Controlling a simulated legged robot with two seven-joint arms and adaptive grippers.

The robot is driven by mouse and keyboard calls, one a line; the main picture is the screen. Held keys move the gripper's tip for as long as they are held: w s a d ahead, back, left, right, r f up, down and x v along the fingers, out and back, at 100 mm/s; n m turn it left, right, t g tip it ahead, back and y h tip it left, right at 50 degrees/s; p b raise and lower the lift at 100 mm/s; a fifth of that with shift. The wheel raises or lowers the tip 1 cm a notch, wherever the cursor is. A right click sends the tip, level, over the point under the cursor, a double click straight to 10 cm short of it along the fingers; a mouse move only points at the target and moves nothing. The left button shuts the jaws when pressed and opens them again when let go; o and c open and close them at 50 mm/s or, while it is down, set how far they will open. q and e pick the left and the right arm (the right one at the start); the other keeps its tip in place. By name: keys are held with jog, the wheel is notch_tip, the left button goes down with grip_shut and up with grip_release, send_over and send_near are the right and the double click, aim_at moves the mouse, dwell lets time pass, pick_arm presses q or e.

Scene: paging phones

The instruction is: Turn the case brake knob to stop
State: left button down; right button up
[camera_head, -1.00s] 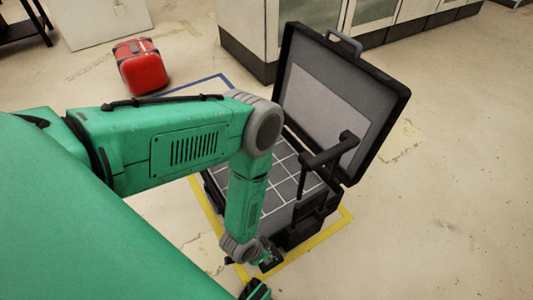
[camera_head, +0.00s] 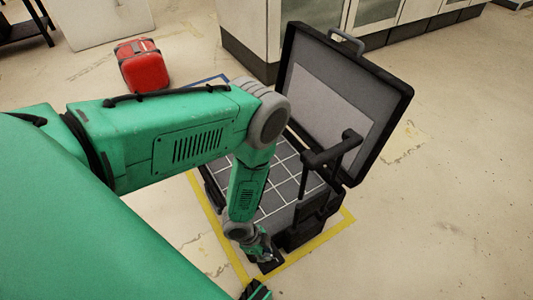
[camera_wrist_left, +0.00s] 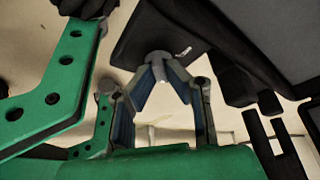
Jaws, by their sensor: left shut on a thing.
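The black case (camera_head: 318,205) stands open on the floor, its lid (camera_head: 340,95) raised at the back and a gridded surface inside. My left gripper (camera_head: 270,256) is low at the case's near side. In the left wrist view its two fingers (camera_wrist_left: 160,74) close on a small grey round knob (camera_wrist_left: 160,62). The knob sits on a dark block (camera_wrist_left: 150,32) with a small white mark to its right. The fingers hide part of the knob. In the head view the knob is too small and covered to make out. My right gripper is not in view.
The case's black pull handle (camera_head: 332,150) rises just right of my left forearm. Yellow floor tape (camera_head: 325,236) runs around the case. A red case (camera_head: 143,66) lies at the upper left, and cabinets (camera_head: 250,45) stand behind. The floor at right is clear.

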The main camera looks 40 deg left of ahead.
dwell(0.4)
pick_arm(q)
jog(key=c, duration=1.6)
grip_release()
jog(key=v, duration=1.2)
jog(key=shift+a, duration=0.15)
